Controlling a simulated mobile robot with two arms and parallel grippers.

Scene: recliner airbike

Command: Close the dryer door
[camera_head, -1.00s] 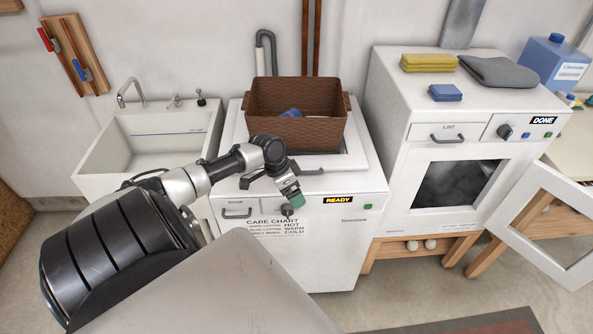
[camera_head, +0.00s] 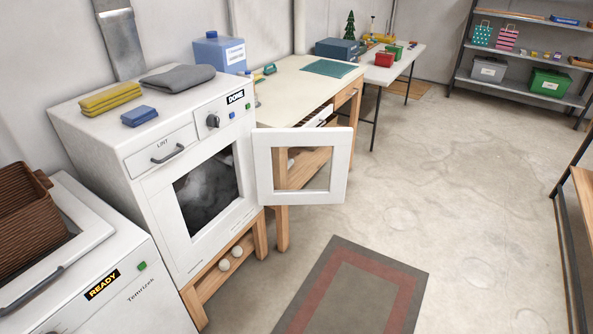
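The white dryer (camera_head: 157,180) stands on a wooden stand at the left, with a "DONE" label on its panel. Its opening (camera_head: 207,190) is uncovered, and grey contents show dimly inside. The dryer door (camera_head: 262,168), a white frame with a see-through middle, is hinged at the right side of the opening. It stands wide open, sticking out to the right of the dryer. Neither of my grippers is in the current head view.
A washer (camera_head: 120,300) marked "READY" with a brown basket (camera_head: 25,215) is at lower left. A workbench (camera_head: 305,82) stands behind the door. A rug (camera_head: 352,290) lies on the floor in front. Open floor (camera_head: 450,180) extends right, to a shelf rack (camera_head: 530,60).

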